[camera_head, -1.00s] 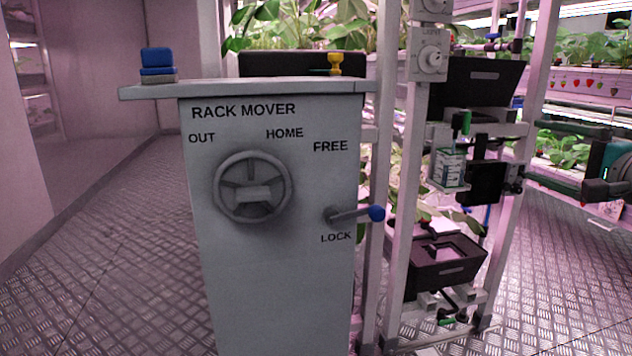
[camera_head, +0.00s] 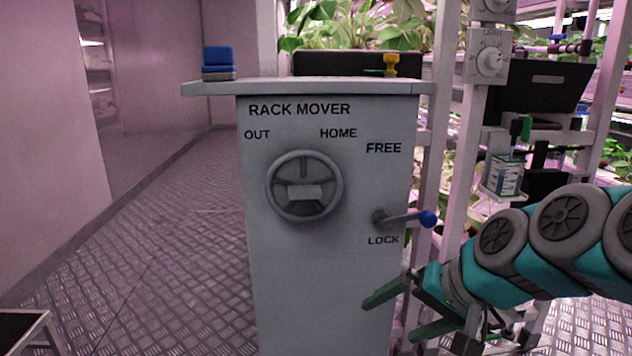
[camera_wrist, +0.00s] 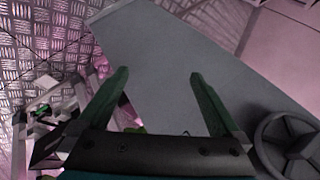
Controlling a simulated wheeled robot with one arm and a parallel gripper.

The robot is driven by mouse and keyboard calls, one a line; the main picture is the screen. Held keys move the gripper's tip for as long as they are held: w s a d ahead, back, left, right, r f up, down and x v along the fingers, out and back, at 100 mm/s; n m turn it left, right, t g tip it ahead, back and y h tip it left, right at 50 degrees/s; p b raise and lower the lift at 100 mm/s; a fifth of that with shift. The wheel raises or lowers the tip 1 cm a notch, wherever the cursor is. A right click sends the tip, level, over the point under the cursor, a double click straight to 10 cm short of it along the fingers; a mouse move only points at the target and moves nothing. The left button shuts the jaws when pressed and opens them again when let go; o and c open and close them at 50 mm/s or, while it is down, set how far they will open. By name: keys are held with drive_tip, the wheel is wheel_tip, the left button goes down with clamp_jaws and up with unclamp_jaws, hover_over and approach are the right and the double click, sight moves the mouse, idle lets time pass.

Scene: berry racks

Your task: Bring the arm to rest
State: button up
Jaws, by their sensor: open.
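My arm (camera_head: 565,225) reaches in from the right in the head view. My gripper (camera_head: 375,317) is open and empty, with its green fingers pointing left, low in front of the rack mover cabinet. In the wrist view my gripper (camera_wrist: 157,75) shows two green fingers spread apart with the grey cabinet side behind them. The grey rack mover cabinet (camera_head: 300,255) stands in the middle. Its handwheel (camera_head: 305,186) sits under the OUT and HOME labels. Its lever (camera_head: 405,218) with a blue knob points right, between FREE and LOCK and nearer LOCK. The gripper is below the lever.
Posts and a dark bin (camera_head: 545,84) stand to the right, with a small carton (camera_head: 505,176) below.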

drive_tip(key=s+d+f+n+g+h, duration=0.1)
drive_tip(key=s+f+n+g+h, duration=0.2)
drive_tip(key=s+f, duration=0.55)
drive_tip(key=s+d+f+n+g+h, duration=0.15)
drive_tip(key=s+f+g+h, duration=0.35)
drive_tip(key=s, duration=0.7)
wheel_tip(320, 180, up, 11)
drive_tip(key=t+y+p, duration=0.1)
drive_tip(key=y+p, duration=0.1)
drive_tip(key=p, duration=1)
drive_tip(key=shift+w+y, duration=0.2)
drive_tip(key=shift+y, duration=0.1)
drive_tip(key=shift+m, duration=0.25)
